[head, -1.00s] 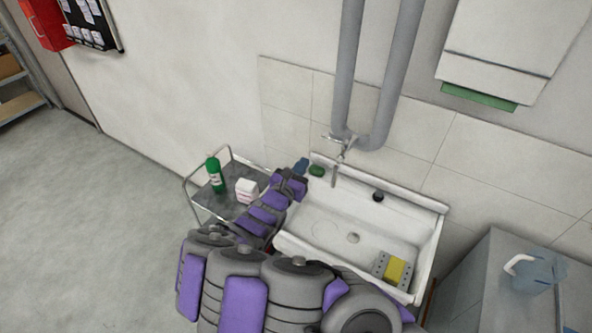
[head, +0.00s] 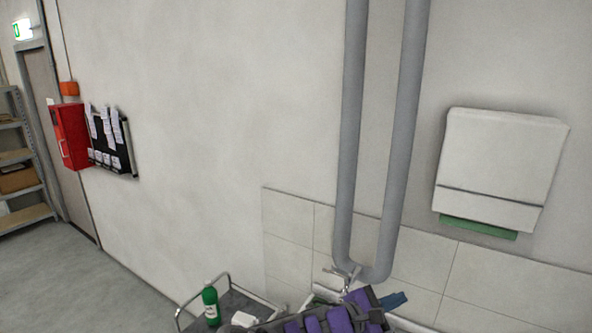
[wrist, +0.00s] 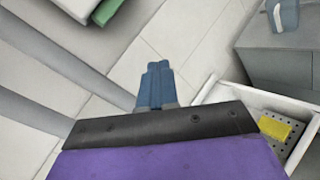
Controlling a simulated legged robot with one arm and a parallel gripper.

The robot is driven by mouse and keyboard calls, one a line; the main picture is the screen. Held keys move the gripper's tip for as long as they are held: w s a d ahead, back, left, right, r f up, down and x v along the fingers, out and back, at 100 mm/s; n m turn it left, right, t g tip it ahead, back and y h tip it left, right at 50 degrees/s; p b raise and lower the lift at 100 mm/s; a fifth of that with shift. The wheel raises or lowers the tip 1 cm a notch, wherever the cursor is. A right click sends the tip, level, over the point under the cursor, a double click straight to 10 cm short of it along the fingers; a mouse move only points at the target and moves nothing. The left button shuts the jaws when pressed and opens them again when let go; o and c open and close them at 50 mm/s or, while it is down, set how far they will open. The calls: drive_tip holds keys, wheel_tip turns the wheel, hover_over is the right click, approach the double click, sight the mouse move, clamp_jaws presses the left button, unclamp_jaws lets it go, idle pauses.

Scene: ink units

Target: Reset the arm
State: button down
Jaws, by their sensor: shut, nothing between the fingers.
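My gripper (head: 396,300) shows at the bottom of the head view as blue fingers at the end of my purple and grey arm, in front of the sink and the tiled wall. In the wrist view its blue fingers (wrist: 155,82) are together, with nothing between them. The sink (wrist: 218,92) shows at the right of the wrist view, with a yellow sponge (wrist: 273,128) on a grey perforated piece in it. In the head view my arm hides most of the sink.
A metal cart (head: 232,303) with a green bottle (head: 210,304) and a white box (head: 243,319) stands left of my arm. Grey pipes (head: 347,130) run down the wall above the tap (head: 345,277). A towel dispenser (head: 500,165) hangs at right. A grey cabinet (wrist: 285,60) stands beyond the sink.

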drive_tip(key=s+d+m+g+y, duration=0.2)
drive_tip(key=s+d+m+g, duration=0.3)
drive_tip(key=s, duration=0.4)
drive_tip(key=s+d+m+g+y, duration=0.35)
drive_tip(key=s+m, duration=0.25)
drive_tip(key=s, duration=0.4)
drive_tip(key=s+a+f+m+y, duration=0.2)
drive_tip(key=s+a+y, duration=0.3)
drive_tip(key=s+a, duration=0.3)
drive_tip(key=s+a+f+m+y+b, duration=0.1)
drive_tip(key=s+a+f+m+y, duration=0.1)
drive_tip(key=s+a+y, duration=0.3)
drive_tip(key=s+a+m, duration=0.1)
drive_tip(key=s+a, duration=0.1)
drive_tip(key=a, duration=0.1)
drive_tip(key=shift+s+f+m+g, duration=0.3)
drive_tip(key=shift+s+f+g, duration=0.05)
drive_tip(key=shift+s+f, duration=0.05)
